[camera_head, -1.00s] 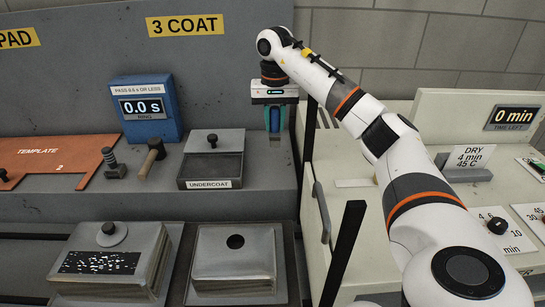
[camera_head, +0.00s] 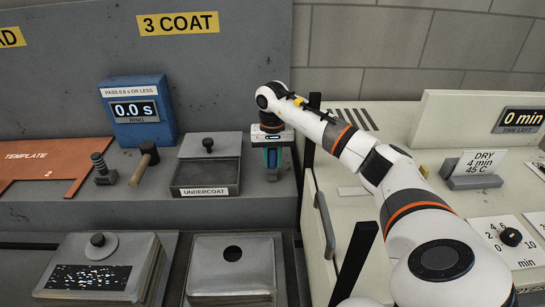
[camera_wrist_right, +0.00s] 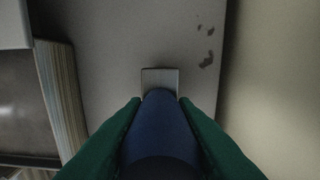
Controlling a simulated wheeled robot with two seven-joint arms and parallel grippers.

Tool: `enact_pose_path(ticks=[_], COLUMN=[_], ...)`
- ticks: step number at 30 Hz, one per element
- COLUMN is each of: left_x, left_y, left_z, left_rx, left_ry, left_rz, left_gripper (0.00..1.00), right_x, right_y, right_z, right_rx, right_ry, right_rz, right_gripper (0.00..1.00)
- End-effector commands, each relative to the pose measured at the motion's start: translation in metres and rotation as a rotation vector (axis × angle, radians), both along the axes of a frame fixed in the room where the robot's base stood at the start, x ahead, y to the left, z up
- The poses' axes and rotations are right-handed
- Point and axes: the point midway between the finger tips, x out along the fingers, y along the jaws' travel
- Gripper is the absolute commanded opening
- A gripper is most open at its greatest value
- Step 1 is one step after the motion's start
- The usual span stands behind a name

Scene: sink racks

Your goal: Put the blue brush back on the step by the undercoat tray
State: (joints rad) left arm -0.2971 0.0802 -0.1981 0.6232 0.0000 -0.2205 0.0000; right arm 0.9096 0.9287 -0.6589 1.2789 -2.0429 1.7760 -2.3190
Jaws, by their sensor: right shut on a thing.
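My right gripper (camera_head: 271,160) points down over the grey step, just to the right of the undercoat tray (camera_head: 205,192). In the right wrist view its green fingers (camera_wrist_right: 160,140) are shut on the blue handle of the brush (camera_wrist_right: 162,118). The brush's pale, squared lower end (camera_wrist_right: 160,78) points down at the grey surface. In the head view the brush is mostly hidden between the fingers. I cannot tell whether its end touches the step. The tray's edge shows at the left of the wrist view (camera_wrist_right: 62,95). My left gripper is out of view.
A dark post and the cream dryer unit (camera_head: 350,185) stand close on the right. Lidded metal boxes (camera_head: 232,272) sit in front, lower down.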

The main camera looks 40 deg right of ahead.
Motion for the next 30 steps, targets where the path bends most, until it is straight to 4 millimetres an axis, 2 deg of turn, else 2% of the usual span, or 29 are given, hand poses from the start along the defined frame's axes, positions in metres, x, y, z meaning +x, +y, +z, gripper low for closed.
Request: enact_pose_path(ticks=[11,12,15,26,30], left_x=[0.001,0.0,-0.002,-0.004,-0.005], left_y=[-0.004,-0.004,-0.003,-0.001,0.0], left_z=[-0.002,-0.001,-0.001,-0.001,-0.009], left_rx=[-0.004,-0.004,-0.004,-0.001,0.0], left_ry=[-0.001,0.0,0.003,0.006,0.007], left_rz=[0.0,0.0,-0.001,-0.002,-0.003], left_gripper=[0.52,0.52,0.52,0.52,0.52], right_x=[0.0,0.0,0.0,0.0,0.001], right_y=[0.0,0.0,0.0,0.0,-0.001], right_z=[-0.006,-0.005,-0.005,0.0,0.019], right_rx=[-0.001,0.0,0.0,-0.001,0.0], right_ry=[-0.001,0.0,0.0,-0.002,-0.006], right_rz=[0.0,0.0,0.0,0.0,0.0], right_gripper=[0.02,0.31,0.46,0.46,0.46])
